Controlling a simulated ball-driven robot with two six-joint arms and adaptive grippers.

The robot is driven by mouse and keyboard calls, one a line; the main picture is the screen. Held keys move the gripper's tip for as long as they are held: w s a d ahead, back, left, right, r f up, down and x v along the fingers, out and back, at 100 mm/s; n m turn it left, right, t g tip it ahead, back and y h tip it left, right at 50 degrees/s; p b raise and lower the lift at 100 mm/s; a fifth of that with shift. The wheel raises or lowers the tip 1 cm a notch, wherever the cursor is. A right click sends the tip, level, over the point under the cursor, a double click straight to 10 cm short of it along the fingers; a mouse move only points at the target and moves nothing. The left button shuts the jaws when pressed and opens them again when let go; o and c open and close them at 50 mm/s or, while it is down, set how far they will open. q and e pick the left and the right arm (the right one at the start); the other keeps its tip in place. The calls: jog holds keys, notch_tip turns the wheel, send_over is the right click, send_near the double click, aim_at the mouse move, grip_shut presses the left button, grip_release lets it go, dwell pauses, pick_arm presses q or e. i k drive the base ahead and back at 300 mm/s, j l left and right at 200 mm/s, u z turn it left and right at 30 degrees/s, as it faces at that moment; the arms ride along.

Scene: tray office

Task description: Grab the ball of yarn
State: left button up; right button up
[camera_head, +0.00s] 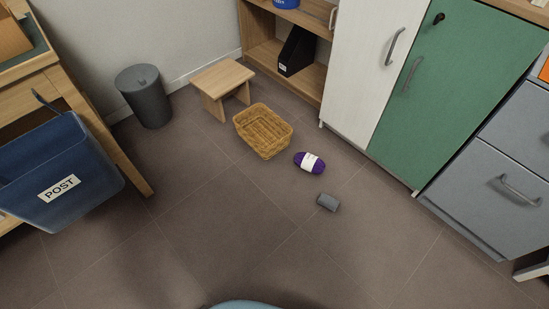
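The ball of yarn (309,162) is purple with a white paper band around its middle. It lies on the floor in the head view, just right of the wicker basket and in front of the white cabinet. Nothing covers it. Neither of my grippers shows clearly as a gripper in this view.
A wicker basket (263,131), a wooden stool (223,80) and a grey bin (146,97) stand on the floor. A small grey cylinder (328,202) lies nearer. A blue POST box (62,172) is at left. Cabinets (447,78) line the right. The near floor is clear.

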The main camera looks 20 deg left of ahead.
aim_at(307, 161)
jog(key=i+j, duration=0.25)
jog(key=i, duration=0.2)
jog(key=i+j, duration=0.55)
jog(key=i, duration=0.3)
jog(key=k+u, duration=0.05)
